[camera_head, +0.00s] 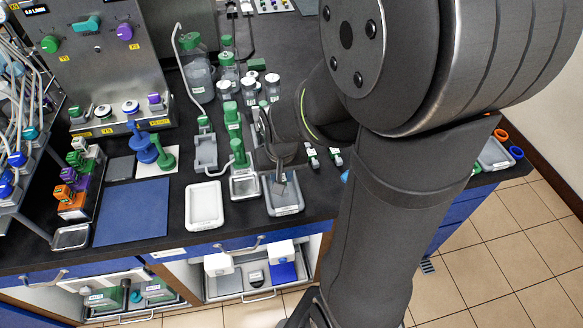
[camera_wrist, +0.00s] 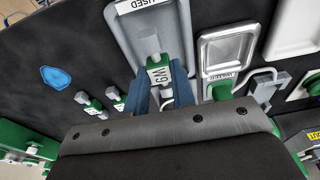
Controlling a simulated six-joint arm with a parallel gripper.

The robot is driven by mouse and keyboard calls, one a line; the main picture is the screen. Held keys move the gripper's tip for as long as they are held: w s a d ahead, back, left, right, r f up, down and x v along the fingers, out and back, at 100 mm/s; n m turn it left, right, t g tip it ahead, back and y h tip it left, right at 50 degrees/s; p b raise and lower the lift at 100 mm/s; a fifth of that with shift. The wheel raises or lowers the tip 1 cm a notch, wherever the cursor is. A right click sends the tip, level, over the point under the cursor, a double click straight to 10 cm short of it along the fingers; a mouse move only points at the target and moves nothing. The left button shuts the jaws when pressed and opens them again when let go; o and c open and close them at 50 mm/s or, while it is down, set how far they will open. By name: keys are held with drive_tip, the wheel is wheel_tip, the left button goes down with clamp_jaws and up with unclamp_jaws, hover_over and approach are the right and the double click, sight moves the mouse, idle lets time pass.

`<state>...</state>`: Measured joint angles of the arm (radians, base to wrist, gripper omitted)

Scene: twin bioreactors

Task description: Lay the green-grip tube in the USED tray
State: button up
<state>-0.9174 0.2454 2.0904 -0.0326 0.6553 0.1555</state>
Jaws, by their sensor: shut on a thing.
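The green-grip tube (camera_wrist: 158,74), with a white label and a grey end, is between the two blue fingers of my gripper (camera_wrist: 163,92) in the wrist view. The gripper is shut on it. The USED tray (camera_wrist: 130,30) is grey and shallow, and the tube's grey end overlaps its inside in that view. I cannot tell whether the tube touches the tray floor. In the head view the USED tray (camera_head: 286,210) lies near the bench's front edge, with my gripper (camera_head: 282,172) over its back part. The tube is mostly hidden there.
Two other small green-and-white tubes (camera_head: 324,157) lie on the bench right of my gripper. A metal WATER dish (camera_head: 244,196) and a white tray (camera_head: 204,217) stand left of the USED tray. Tall green-topped items (camera_head: 232,118) and bottles stand behind. A blue mat (camera_head: 132,212) lies further left.

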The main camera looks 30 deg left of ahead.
drive_tip(key=shift+f, duration=1.75)
drive_tip(key=shift+f, duration=0.15)
drive_tip(key=o, duration=0.7)
drive_tip(key=r, duration=0.4)
drive_tip(key=s+d+r, duration=0.1)
drive_tip(key=r, duration=0.7)
drive_tip(key=shift+s+d+r, duration=0.1)
drive_tip(key=shift+s+d, duration=0.05)
drive_tip(key=f, duration=0.4)
drive_tip(key=w+f, duration=0.1)
drive_tip(key=f, duration=0.3)
drive_tip(key=a+f, duration=0.1)
drive_tip(key=f, duration=0.3)
drive_tip(key=shift+w+a+f, duration=0.1)
drive_tip(key=shift+w+f, duration=0.05)
drive_tip(key=shift+f, duration=0.05)
drive_tip(key=shift+r, duration=0.2)
